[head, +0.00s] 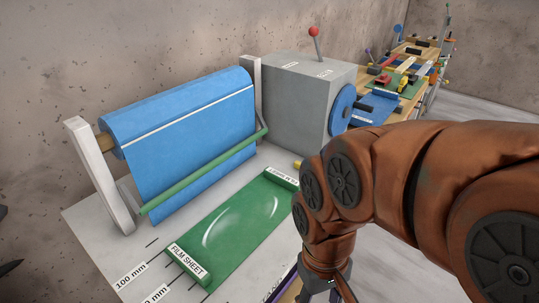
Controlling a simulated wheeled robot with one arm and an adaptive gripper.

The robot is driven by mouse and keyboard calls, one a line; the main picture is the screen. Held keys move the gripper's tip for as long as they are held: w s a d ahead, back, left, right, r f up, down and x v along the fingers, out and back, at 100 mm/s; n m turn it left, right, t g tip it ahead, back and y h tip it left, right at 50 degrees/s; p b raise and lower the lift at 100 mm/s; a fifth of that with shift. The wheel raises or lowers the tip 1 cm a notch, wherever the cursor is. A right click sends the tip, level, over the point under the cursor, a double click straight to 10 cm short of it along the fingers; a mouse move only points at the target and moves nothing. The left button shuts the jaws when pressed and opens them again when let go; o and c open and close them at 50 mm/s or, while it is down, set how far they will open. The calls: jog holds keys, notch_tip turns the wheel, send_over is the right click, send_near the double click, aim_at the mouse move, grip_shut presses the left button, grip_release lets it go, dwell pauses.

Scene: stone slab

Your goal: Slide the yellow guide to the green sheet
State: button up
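The green sheet (232,238) lies flat on the pale slab, with a bar labelled "FILM SHEET" at its near end and another labelled bar at its far end. A small yellow piece (298,164), possibly the yellow guide, shows just beyond the far bar, at the foot of the grey box. The rest of it is hidden or too small to make out. My gripper (326,294) points down at the bottom edge, to the right of the sheet. Its fingertips are cut off by the frame, and I cannot see anything held. My brown arm covers the slab's right side.
A blue roll (187,125) on a white stand, with a green bar (205,170) across it, stands behind the sheet. A grey box (300,100) with a red-knobbed lever and blue wheel (342,110) stands beside it. A cluttered bench (405,85) is behind.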

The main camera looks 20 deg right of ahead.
jog(key=shift+o, duration=0.3)
jog(key=w+r+n+t, duration=0.1)
jog(key=w+r+t, duration=0.1)
jog(key=w, duration=1.6)
jog(key=shift+d+r, duration=0.2)
jog(key=shift+d, duration=0.2)
jog(key=w+d+f+m+t, duration=0.1)
jog(key=w+d+t, duration=0.1)
jog(key=w+d, duration=0.65)
jog(key=w+d+f+m+t, duration=0.15)
jog(key=w+d, duration=0.25)
jog(key=w, duration=0.9)
jog(key=w+d+f+m+h, duration=0.1)
jog(key=w+d+f, duration=0.15)
jog(key=d, duration=0.45)
jog(key=w+d+f, duration=0.2)
jog(key=w+d, duration=0.2)
jog(key=d, duration=0.2)
jog(key=shift+t, duration=0.25)
jog(key=shift+p+x, duration=1.85)
jog(key=shift+x, duration=2.2)
grip_shut()
